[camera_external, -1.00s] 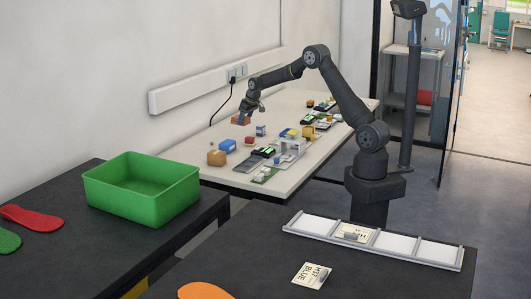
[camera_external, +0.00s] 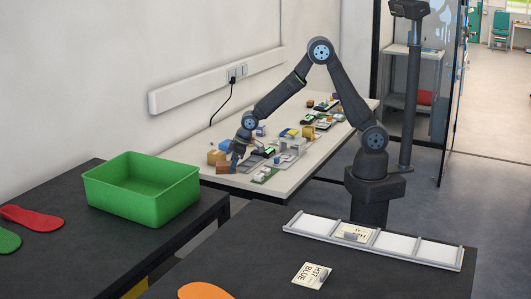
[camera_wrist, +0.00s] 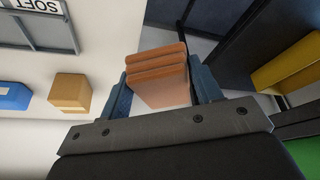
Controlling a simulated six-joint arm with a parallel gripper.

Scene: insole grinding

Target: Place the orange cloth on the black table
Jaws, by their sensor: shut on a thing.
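The orange cloth, a folded brownish-orange stack, is held between the blue fingers of my gripper (camera_wrist: 160,88) in the wrist view (camera_wrist: 157,72). In the external view my gripper (camera_external: 229,162) is at the near left end of the white table, with the cloth (camera_external: 222,168) below it, close to the edge. Whether the cloth touches anything is unclear. One black table (camera_external: 75,252) stands at the left. Another black table (camera_external: 380,280) is at the front right.
A green bin (camera_external: 142,208) stands on the left black table, near red (camera_external: 32,217) and green insoles. Boxes and devices crowd the white table (camera_external: 285,187). The front table holds a compartment tray (camera_external: 372,240), a label card (camera_external: 311,275) and an orange insole (camera_external: 205,291). Its middle has free room.

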